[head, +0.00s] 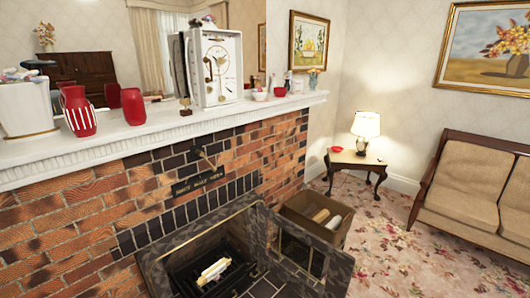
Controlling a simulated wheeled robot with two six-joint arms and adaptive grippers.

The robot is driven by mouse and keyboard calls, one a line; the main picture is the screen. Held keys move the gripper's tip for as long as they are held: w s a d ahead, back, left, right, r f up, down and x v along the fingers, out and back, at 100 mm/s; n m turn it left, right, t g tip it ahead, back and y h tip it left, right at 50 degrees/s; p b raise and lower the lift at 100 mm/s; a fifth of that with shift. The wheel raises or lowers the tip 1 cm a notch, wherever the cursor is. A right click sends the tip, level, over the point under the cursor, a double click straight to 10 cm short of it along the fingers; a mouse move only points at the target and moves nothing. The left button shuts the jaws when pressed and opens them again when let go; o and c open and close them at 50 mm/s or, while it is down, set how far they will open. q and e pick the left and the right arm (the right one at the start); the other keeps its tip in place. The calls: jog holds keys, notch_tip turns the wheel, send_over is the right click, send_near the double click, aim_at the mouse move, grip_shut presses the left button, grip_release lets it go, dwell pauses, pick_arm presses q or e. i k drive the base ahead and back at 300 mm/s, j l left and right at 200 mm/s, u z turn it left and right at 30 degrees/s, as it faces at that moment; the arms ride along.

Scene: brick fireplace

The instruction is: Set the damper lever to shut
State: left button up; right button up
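The damper lever (204,156) is a small dark, brassy lever on the brick face above the firebox. It sits just above a dark label plate (200,180) with light lettering that appears to read shut, half and open from left to right. The lever looks slanted, with its lower end to the right, but it is too small to tell exactly which mark it points at. Neither of my grippers shows in the head view.
A white mantel shelf (150,128) with a clock (216,68) and red vases overhangs the bricks. Below, the firebox door (300,255) stands open to the right, beside a wooden box (318,215) of logs. Carpet (400,262) is free at right.

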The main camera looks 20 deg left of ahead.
aim_at(200, 153)
jog(key=i+l+u, duration=0.25)
jog(key=i, duration=0.25)
jog(key=i+l+u, duration=0.2)
jog(key=i, duration=0.25)
jog(key=i+l+u, duration=0.1)
jog(key=u, duration=0.35)
jog(key=l+u, duration=0.3)
jog(key=u, duration=0.2)
jog(key=l+u, duration=0.25)
jog(key=u, duration=0.2)
jog(key=l+u, duration=0.25)
jog(key=u, duration=0.25)
jog(key=l+u, duration=0.25)
jog(key=u, duration=0.2)
jog(key=k, duration=0.05)
